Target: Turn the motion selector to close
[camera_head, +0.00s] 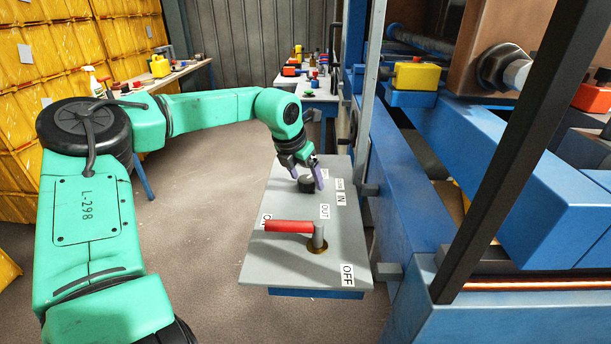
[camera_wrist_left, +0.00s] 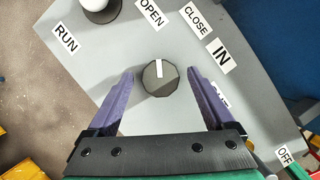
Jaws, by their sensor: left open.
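The motion selector (camera_wrist_left: 162,84) is a dark faceted knob with a white pointer mark, on a grey control panel (camera_head: 285,268). In the left wrist view its mark points up, about toward the OPEN label (camera_wrist_left: 152,12). The CLOSE label (camera_wrist_left: 195,18) is to the right of that, followed by the IN label (camera_wrist_left: 221,55) and a partly hidden label. My left gripper (camera_head: 307,181) is open over the panel, its purple fingers on either side of the knob with gaps to both. The knob also shows small in the head view (camera_head: 306,185). My right gripper is out of view.
A red-handled lever (camera_head: 289,226) with ON and OFF labels stands at the panel's near end. A white-topped round control (camera_wrist_left: 99,5) is by the RUN label (camera_wrist_left: 66,37). Blue machine frames (camera_head: 412,205) stand close on the right. Open floor lies left of the panel.

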